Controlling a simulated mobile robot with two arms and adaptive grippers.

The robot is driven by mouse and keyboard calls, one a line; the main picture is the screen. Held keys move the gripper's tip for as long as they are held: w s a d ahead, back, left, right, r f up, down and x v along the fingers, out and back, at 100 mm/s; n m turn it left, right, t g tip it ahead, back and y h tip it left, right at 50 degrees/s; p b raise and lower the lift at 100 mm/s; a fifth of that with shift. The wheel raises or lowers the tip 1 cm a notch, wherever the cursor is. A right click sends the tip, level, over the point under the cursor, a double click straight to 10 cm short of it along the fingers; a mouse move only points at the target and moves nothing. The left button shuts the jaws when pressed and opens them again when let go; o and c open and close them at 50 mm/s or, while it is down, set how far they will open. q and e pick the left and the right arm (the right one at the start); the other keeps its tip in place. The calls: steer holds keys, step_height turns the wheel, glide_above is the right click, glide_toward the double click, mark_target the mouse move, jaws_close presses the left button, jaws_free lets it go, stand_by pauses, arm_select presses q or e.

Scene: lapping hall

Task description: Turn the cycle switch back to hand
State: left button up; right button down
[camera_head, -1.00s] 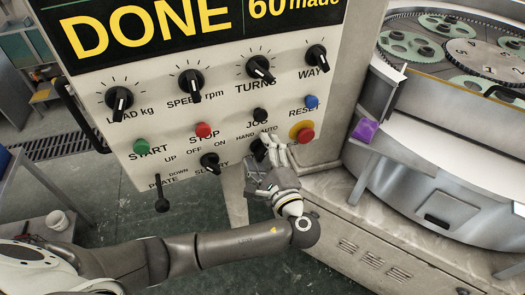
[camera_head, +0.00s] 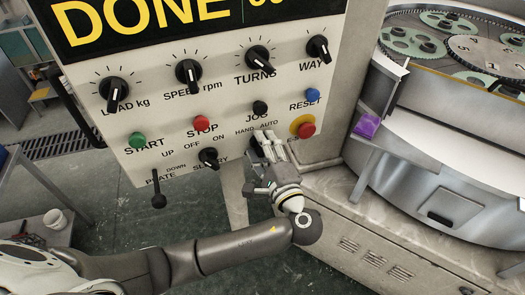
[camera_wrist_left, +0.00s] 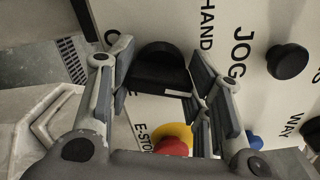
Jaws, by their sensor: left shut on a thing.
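The cycle switch (camera_head: 255,143) is a black knob under the HAND and AUTO labels, low on the white control panel (camera_head: 120,180). My left gripper (camera_head: 266,142) is at the knob and covers much of it. In the left wrist view the knob (camera_wrist_left: 158,66) sits between the two fingers of the gripper (camera_wrist_left: 163,75), which is shut on it. The HAND label shows beside the knob there; the AUTO label is not readable. I cannot tell clearly which label the knob points at. My right gripper is not in view.
The black JOG button (camera_head: 260,108) is just above the switch. The red emergency stop (camera_head: 306,130) on its yellow ring is close to the right, and the slurry switch (camera_head: 209,158) is to the left. The lapping machine (camera_head: 430,170) stands right of the panel.

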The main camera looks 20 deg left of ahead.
arm_select(q)
steer(key=n+b, duration=0.2)
steer(key=b, duration=0.1)
steer(key=n+b, duration=0.5)
steer(key=b, duration=0.1)
steer(key=shift+f+n+b, duration=0.3)
steer(key=shift+f+n, duration=0.1)
steer(key=shift+r+n+b, duration=0.2)
steer(key=shift+n+b, duration=0.8)
steer(key=shift+b, duration=0.25)
steer(key=o, duration=1)
steer(key=shift+r, duration=0.15)
